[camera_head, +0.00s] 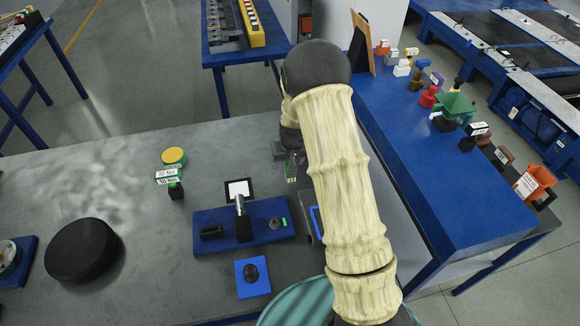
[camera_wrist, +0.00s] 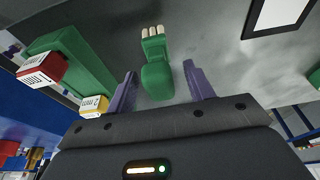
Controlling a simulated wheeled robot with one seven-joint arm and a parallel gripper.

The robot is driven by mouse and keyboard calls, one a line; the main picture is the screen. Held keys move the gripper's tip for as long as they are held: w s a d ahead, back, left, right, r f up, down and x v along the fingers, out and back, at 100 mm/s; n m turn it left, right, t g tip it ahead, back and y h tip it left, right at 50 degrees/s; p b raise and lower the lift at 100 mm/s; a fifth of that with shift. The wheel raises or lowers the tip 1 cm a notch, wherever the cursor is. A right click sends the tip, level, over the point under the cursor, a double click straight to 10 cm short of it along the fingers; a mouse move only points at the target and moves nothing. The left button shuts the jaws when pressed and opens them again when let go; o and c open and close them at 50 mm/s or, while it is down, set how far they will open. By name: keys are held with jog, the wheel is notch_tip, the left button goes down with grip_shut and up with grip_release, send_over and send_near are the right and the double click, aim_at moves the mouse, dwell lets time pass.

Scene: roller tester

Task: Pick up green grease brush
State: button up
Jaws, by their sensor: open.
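The green grease brush (camera_wrist: 155,70) shows in the wrist view as a green handle with a pale bristle end pointing away from my gripper. My gripper (camera_wrist: 158,82) has its two purple fingers spread apart, one on each side of the brush's thick end. I see a gap beside the brush on both sides, so it is not gripped. In the head view my gripper (camera_head: 291,155) is low over the grey table, partly hidden by my arm. A small green bit beside it, likely the brush, is hard to make out there.
A blue tray (camera_head: 215,242) with dark parts and a white panel in a black frame (camera_head: 228,183) stand nearby on the grey table (camera_head: 130,215). A blue bench (camera_head: 420,165) with several items is at right. In the wrist view a green block (camera_wrist: 75,60) is left of the brush.

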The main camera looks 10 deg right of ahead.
jog(key=shift+w+f, duration=0.15)
jog(key=shift+f, duration=0.3)
jog(key=shift+c, duration=0.4)
jog(key=c, duration=1)
